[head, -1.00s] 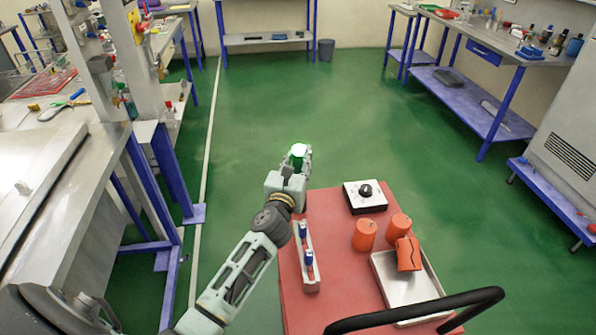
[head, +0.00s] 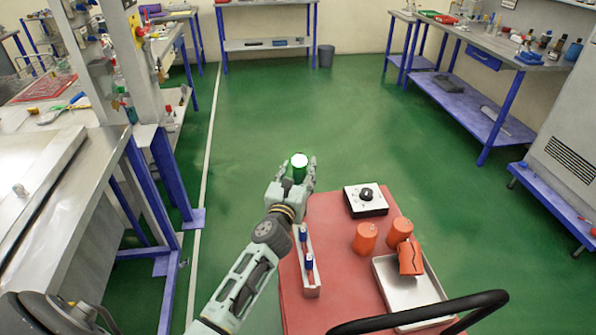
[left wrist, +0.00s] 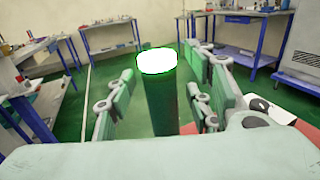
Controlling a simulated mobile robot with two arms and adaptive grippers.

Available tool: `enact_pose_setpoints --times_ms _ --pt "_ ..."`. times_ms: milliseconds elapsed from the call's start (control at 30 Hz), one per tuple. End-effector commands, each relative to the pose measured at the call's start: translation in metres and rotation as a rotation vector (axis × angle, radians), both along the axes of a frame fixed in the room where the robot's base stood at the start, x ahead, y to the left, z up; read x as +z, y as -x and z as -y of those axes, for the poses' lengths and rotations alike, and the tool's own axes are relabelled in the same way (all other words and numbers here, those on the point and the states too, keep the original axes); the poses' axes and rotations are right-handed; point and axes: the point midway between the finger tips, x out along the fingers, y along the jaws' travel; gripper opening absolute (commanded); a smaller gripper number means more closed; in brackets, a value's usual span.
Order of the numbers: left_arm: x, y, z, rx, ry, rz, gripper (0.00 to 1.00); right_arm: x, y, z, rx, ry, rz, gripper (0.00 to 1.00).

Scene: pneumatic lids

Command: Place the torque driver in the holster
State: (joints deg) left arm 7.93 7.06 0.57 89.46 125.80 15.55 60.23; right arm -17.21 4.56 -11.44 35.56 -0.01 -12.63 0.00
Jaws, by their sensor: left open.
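My left gripper (head: 299,177) is open, beyond the far left corner of the red cart top. A dark green cylinder with a bright white top (head: 299,164) is upright between its fingers. In the left wrist view, the cylinder (left wrist: 160,105) has gaps to the fingers on both sides; what supports it is hidden. Two blue-topped tools (head: 309,261) stand in a narrow pale rack (head: 312,289) on the cart. I cannot tell for certain which thing is the torque driver or which is the holster. My right gripper is not in view.
The red cart top (head: 340,265) holds a white box with a black knob (head: 380,209), orange cups (head: 365,238) and a metal tray (head: 388,275) with an orange piece. A black handle (head: 430,310) crosses the near side. Workbenches stand left and right; green floor is open ahead.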

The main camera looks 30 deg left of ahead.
Motion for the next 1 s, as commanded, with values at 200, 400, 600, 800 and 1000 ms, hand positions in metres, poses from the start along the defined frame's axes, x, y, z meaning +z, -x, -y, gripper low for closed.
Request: enact_pose_setpoints --times_ms 200,400,600,800,1000 --pt "0.001 0.007 0.002 -0.001 -0.001 -0.001 0.48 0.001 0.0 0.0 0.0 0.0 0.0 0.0" --pt "0.0 0.044 0.011 -0.001 0.0 -0.002 0.48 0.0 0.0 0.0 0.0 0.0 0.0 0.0" --pt "0.0 0.085 0.022 -0.001 0.001 -0.002 0.48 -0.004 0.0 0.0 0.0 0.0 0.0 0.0" --pt "0.001 0.11 0.028 0.0 0.0 -0.001 0.48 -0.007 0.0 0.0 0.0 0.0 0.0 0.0" --pt "0.002 0.117 0.03 0.001 0.0 0.0 0.48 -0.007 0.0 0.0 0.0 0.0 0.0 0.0"
